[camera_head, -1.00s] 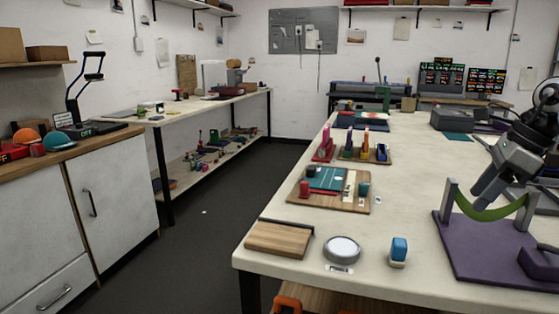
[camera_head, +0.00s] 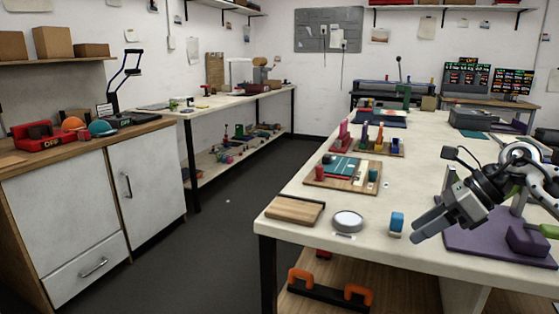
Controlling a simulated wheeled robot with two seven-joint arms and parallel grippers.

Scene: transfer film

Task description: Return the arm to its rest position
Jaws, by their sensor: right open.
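My right arm comes in from the right edge. Its grey gripper (camera_head: 424,226) points down and left over the front right of the white table (camera_head: 385,262), in front of a purple board (camera_head: 470,240). It is open and I see nothing held in it. The gripper and arm hide much of the board and its posts. A purple block (camera_head: 527,240) sits on the board's right part, with a green piece (camera_head: 549,231) beside it at the picture's edge. My left gripper is not in view.
A blue-and-white block (camera_head: 396,222), a round white disc (camera_head: 347,221) and a wooden board (camera_head: 294,210) lie along the table's front. A tray (camera_head: 314,183) with a teal panel is behind them. A cabinet (camera_head: 65,215) stands left.

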